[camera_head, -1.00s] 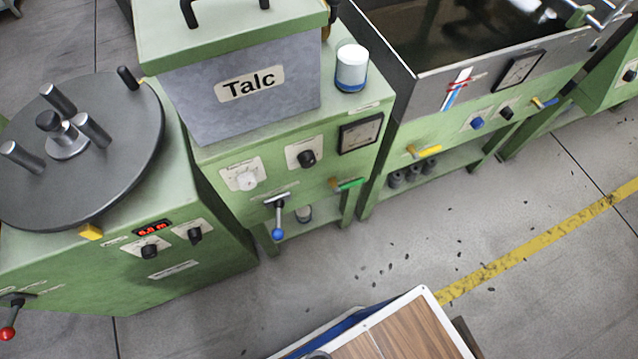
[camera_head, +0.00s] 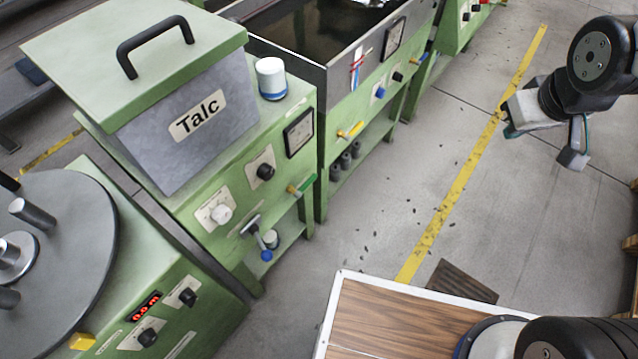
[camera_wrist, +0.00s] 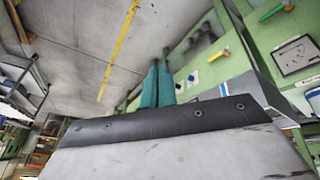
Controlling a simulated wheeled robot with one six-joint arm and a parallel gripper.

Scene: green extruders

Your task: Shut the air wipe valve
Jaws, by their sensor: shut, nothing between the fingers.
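Several valve handles show, but their labels are too small to read, so I cannot tell which is the air wipe valve. A yellow handle (camera_head: 350,131) is on the trough machine's front; it also shows in the wrist view (camera_wrist: 219,57). A green handle (camera_head: 301,187) is on the talc machine's front; it also shows in the wrist view (camera_wrist: 278,10). A lever with a blue ball (camera_head: 266,255) hangs lower on that machine. My gripper (camera_wrist: 158,68) is shut and empty, its teal fingers together. In the head view it is at right, over the floor, apart from the handles.
The talc box (camera_head: 190,125) and a white-blue cup (camera_head: 271,78) top the talc machine. The trough (camera_head: 300,45) stands behind it. A round-plate machine (camera_head: 70,220) is at left.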

